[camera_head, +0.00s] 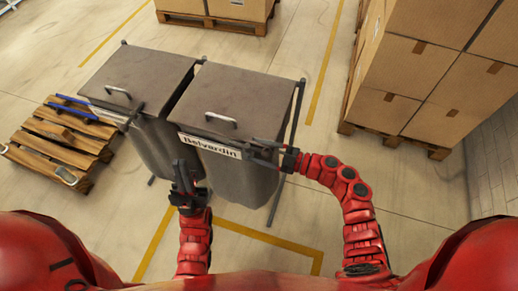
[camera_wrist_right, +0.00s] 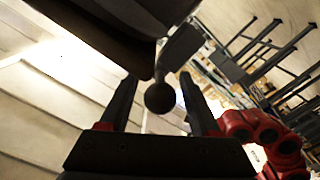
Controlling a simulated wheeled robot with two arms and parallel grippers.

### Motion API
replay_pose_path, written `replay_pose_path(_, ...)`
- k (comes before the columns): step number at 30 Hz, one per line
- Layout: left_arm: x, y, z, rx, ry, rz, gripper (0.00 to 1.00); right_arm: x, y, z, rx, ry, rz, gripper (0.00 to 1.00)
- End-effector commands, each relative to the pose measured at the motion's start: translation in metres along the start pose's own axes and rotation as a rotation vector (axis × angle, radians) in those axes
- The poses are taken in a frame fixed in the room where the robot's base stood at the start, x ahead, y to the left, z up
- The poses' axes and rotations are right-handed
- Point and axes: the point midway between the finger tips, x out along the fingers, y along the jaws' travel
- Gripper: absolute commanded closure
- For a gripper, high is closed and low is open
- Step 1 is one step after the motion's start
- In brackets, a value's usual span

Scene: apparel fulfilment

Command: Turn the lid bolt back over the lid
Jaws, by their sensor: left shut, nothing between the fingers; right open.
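Two grey bins with lids stand side by side. The right bin's lid (camera_head: 240,92) is down, with a metal handle (camera_head: 221,119) and a "Belvardin" label on its front edge. My right gripper (camera_head: 256,147) is at that lid's front right corner. In the right wrist view the right gripper (camera_wrist_right: 158,82) is open, its fingers on either side of a dark round knob (camera_wrist_right: 160,98) on a short stem, which looks like the lid bolt. Whether they touch the knob I cannot tell. My left gripper (camera_head: 182,170) is shut and empty, in front of the bins, below the label's left end.
The left bin (camera_head: 135,72) stands close beside the right one. A wooden pallet (camera_head: 60,140) with blue bars and a small device lies at the left. Stacked cartons (camera_head: 430,60) on a pallet stand at the right.

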Motion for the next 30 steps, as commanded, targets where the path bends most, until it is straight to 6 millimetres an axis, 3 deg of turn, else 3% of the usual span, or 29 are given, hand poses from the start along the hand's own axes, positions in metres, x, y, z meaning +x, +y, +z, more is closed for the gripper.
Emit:
replay_pose_path(2, -0.0001, 0.0000, 0.0000, 0.000, 0.000, 0.000, 1.00, -0.0003, 0.0000, 0.0002, 0.000, 0.000, 0.000, 0.37)
replay_pose_path(13, -0.0001, 0.0000, 0.0000, 0.000, 0.000, 0.000, 1.00, -0.0006, 0.0002, 0.0000, 0.000, 0.000, 0.001, 1.00)
replay_pose_path(30, -0.0001, 0.0000, 0.0001, 0.000, 0.000, 0.000, 1.00, -0.0006, 0.0005, -0.0002, 0.000, 0.001, 0.001, 1.00)
